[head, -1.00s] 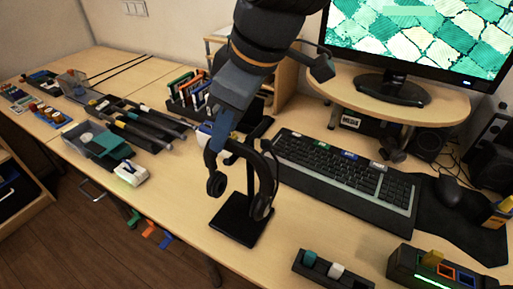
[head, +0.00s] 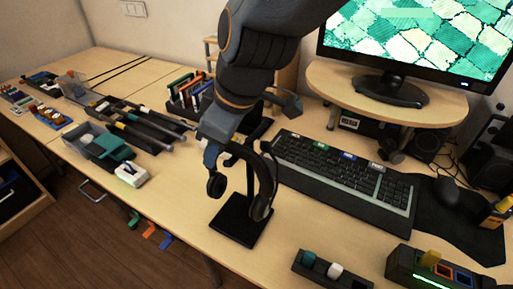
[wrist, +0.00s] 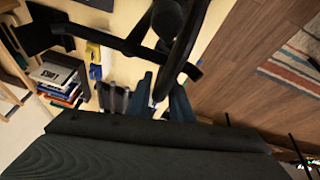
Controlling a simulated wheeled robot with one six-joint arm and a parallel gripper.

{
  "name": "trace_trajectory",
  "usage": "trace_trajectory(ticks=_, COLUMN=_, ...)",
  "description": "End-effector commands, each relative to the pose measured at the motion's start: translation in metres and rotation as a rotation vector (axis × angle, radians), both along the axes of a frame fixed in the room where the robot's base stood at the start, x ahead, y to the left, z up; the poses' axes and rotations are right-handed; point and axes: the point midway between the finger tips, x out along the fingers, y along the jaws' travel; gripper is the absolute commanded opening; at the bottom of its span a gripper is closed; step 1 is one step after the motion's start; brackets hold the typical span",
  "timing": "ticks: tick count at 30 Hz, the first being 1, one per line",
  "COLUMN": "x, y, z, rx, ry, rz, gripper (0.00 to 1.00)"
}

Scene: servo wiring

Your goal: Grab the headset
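The black headset (head: 262,198) hangs on a dark stand with a flat square base (head: 241,219), near the front edge of the desk. One earcup (head: 216,185) hangs left, the other right. My gripper (head: 211,156) is at the top left of the headset, with its blue fingers pointing down; the arm hides part of the band and stand. In the wrist view, my two blue fingers (wrist: 160,98) are spread with a gap between them, and the dark band (wrist: 182,45) reaches down to that gap. I cannot tell whether either finger touches it.
A keyboard (head: 340,176) lies right of the stand, and a small dark block with knobs (head: 331,270) lies in front. A monitor riser (head: 425,108) stands behind. A white object (head: 131,174) and tools (head: 140,125) lie left. Bare desk surrounds the base.

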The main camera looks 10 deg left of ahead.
Motion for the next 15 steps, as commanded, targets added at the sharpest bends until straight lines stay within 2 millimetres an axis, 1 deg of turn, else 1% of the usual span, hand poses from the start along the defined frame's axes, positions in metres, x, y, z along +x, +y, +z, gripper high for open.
trace_trajectory(ticks=1, x=0.0, y=0.0, z=0.0001, rx=0.0, ry=0.0, rz=0.0, gripper=0.11)
trace_trajectory(ticks=3, x=0.0001, y=0.0, z=0.0001, rx=0.0, ry=0.0, rz=0.0, gripper=0.0)
trace_trajectory(ticks=15, x=0.0002, y=0.0002, z=0.0009, rx=0.001, ry=-0.001, rz=0.0, gripper=0.0)
